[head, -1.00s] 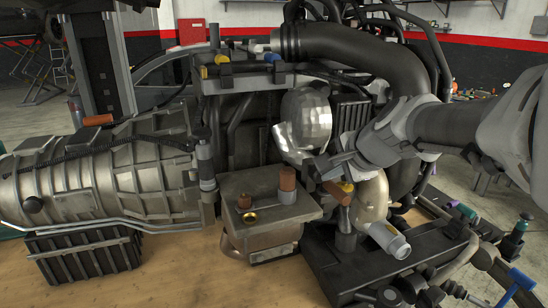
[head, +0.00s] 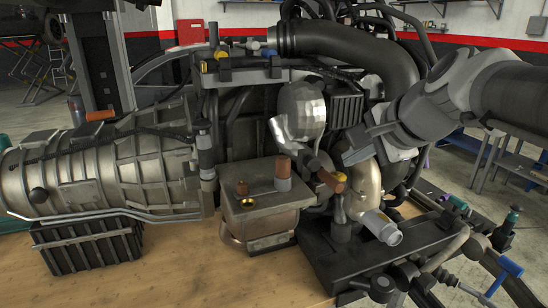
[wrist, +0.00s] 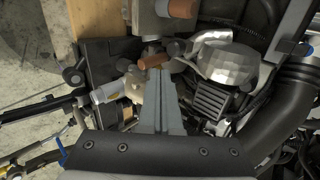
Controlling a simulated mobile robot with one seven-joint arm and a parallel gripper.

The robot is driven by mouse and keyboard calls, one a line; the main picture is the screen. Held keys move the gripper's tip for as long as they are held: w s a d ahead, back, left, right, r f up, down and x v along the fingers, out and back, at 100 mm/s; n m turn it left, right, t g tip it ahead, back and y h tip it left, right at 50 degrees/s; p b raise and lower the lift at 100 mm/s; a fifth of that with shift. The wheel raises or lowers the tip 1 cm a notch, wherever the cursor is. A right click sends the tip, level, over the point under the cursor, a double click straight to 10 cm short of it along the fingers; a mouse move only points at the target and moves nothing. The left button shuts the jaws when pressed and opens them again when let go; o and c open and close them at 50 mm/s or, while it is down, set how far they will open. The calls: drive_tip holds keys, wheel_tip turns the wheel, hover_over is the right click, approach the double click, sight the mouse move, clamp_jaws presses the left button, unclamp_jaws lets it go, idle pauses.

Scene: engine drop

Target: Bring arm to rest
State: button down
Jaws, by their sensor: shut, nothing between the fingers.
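My gripper (head: 350,149) is in the head view, in front of the engine's right part, at the end of my arm coming in from the right. Its fingers are shut with nothing between them. In the wrist view the shut grey fingers (wrist: 158,76) point up the picture, over the engine. An orange-brown cylinder (head: 332,180) shows just left of and below the fingertips in the head view. It also shows by the fingertips in the wrist view (wrist: 155,61). I cannot tell how far the fingers are from it in depth.
The engine (head: 275,65) fills the middle, with a big black hose (head: 350,45) behind my gripper. A ribbed metal housing (head: 90,175) lies to the left. A metal box (head: 265,215) with copper-coloured fittings stands front centre. A silver-ended pipe (head: 381,226) sticks out below my gripper.

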drive_tip(key=shift+v, duration=1)
drive_tip(key=s+a+f+n+g+h, duration=0.2)
drive_tip(key=s+f+n+g+h, duration=0.1)
drive_tip(key=s+f+n, duration=1.1)
drive_tip(key=shift+s+f, duration=0.25)
drive_tip(key=shift+s, duration=0.75)
drive_tip(key=shift+a, duration=0.15)
